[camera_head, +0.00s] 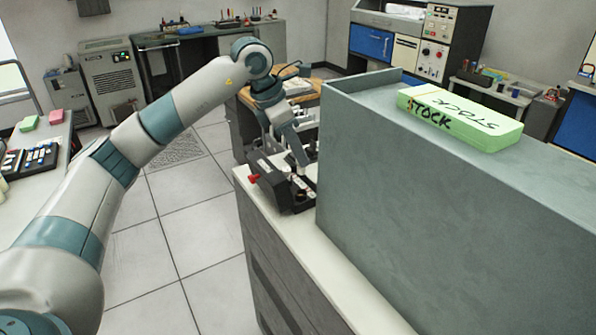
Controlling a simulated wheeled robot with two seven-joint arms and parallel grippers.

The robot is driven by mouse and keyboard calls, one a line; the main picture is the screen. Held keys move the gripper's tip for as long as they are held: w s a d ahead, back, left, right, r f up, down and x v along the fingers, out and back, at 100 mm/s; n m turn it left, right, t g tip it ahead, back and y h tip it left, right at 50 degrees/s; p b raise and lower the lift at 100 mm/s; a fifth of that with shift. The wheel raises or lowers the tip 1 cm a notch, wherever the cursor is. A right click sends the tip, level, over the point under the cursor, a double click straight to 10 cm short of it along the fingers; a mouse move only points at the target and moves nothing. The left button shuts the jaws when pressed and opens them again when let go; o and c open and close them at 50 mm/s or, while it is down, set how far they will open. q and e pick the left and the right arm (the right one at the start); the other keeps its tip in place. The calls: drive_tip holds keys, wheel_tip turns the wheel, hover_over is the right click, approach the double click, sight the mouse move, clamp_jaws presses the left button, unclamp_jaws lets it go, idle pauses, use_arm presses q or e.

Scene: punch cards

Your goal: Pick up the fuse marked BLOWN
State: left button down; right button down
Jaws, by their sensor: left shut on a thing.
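My left gripper (302,162) reaches down over a dark block (284,192) on the white counter, left of a tall grey partition. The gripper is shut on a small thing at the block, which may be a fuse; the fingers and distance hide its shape. Small round parts show on the block's top near the fingertips, and a red knob (254,178) sticks out on its left side. No BLOWN marking is readable on anything here. My right gripper is not in view.
The grey partition (420,190) stands close on the right of the block. A green stack marked STOCK (462,118) lies on its top. The tiled floor on the left is clear. Benches with equipment stand behind.

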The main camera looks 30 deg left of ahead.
use_arm(q)
drive_tip(key=shift+r, duration=1.2)
